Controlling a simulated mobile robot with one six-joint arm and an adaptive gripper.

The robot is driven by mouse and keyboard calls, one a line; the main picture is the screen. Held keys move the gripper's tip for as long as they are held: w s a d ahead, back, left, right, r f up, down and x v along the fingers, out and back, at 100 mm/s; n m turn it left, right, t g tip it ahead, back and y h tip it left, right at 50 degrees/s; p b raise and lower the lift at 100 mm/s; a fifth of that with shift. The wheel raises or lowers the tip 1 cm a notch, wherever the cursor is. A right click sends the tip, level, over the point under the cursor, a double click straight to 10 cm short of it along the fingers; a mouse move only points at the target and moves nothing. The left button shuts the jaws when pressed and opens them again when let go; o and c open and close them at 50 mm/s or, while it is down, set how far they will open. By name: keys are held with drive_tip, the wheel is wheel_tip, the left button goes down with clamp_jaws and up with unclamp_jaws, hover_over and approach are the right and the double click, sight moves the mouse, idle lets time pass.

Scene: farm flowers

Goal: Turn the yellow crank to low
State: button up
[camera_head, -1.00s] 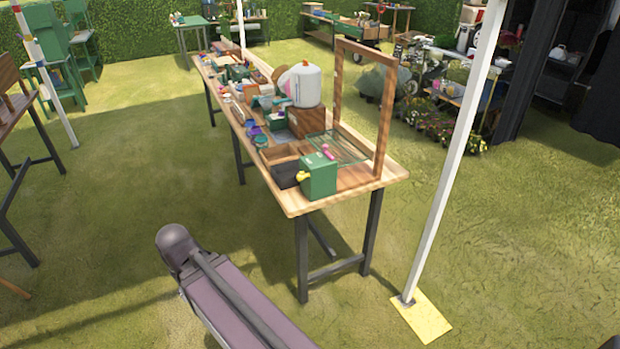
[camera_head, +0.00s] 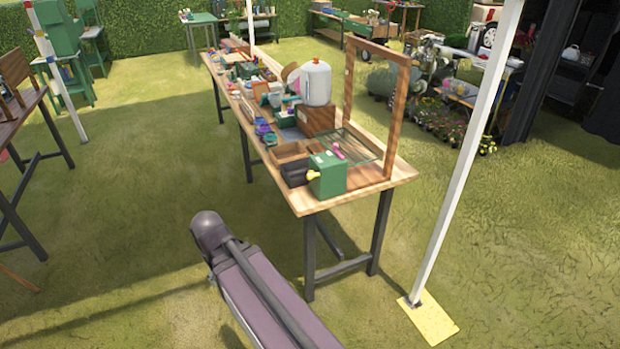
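The yellow crank (camera_head: 313,175) sticks out from the left side of a green box (camera_head: 330,176). The box stands upright near the front end of a long wooden table (camera_head: 330,203). The crank is small here, and any marking for low is too small to read. My arm is in the lower middle of the view, on the near side of the table and apart from it. My gripper is not in view.
A wooden frame (camera_head: 389,125) stands at the table's right edge. Behind the box are a glass pane, trays and a white canister (camera_head: 316,82). A white pole (camera_head: 470,150) with a yellow base (camera_head: 428,318) stands right of the table.

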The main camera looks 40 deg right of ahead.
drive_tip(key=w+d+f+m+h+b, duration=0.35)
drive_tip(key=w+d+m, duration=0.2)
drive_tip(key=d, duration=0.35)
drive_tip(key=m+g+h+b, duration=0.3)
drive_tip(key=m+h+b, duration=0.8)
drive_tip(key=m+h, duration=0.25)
approach(308, 178)
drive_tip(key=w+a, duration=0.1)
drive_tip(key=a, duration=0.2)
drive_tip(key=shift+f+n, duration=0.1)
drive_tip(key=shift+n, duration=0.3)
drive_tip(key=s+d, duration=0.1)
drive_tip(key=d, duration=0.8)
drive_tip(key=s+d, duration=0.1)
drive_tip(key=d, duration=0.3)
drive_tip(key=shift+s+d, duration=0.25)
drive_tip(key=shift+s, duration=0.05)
